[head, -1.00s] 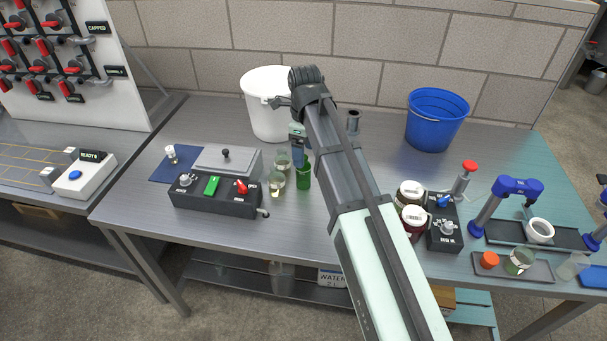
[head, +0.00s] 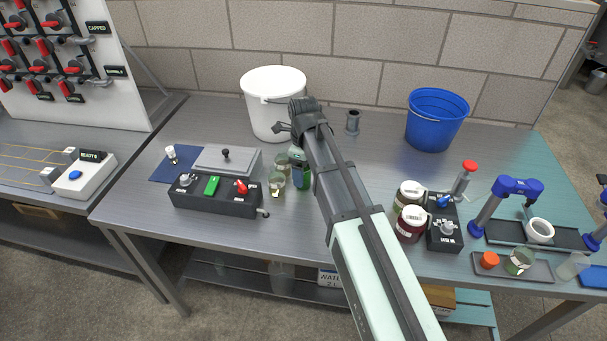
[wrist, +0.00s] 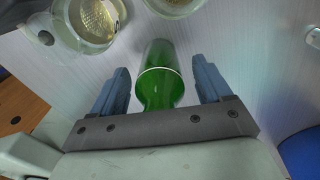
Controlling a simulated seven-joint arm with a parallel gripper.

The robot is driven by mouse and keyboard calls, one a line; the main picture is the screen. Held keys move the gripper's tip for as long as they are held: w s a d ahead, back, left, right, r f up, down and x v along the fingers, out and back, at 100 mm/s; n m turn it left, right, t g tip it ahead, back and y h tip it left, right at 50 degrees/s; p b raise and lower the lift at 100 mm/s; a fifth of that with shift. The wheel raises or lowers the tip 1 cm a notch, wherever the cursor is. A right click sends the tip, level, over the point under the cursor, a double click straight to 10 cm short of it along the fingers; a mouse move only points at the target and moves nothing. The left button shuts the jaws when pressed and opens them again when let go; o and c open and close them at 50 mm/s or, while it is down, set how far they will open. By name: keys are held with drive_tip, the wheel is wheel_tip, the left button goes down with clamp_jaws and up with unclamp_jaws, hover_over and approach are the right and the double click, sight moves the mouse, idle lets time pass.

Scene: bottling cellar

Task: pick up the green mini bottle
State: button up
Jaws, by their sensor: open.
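The green mini bottle (head: 307,180) stands on the grey workbench in the head view, partly hidden behind my gripper (head: 299,168). In the wrist view the green bottle (wrist: 159,82) lies between the two blue fingers of my gripper (wrist: 160,88), seen from above with its neck toward the gripper body. The fingers are open, one on each side, with a visible gap between each finger and the bottle.
Glass jars (head: 277,181) stand close to the left of the bottle. A black control box (head: 215,198) is further left. A white bucket (head: 273,105) stands behind, and a blue bucket (head: 436,120) is at right. Lidded jars (head: 411,222) stand right of my arm.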

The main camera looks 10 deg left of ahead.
drive_tip(key=shift+f, duration=0.15)
drive_tip(key=c, duration=1.2)
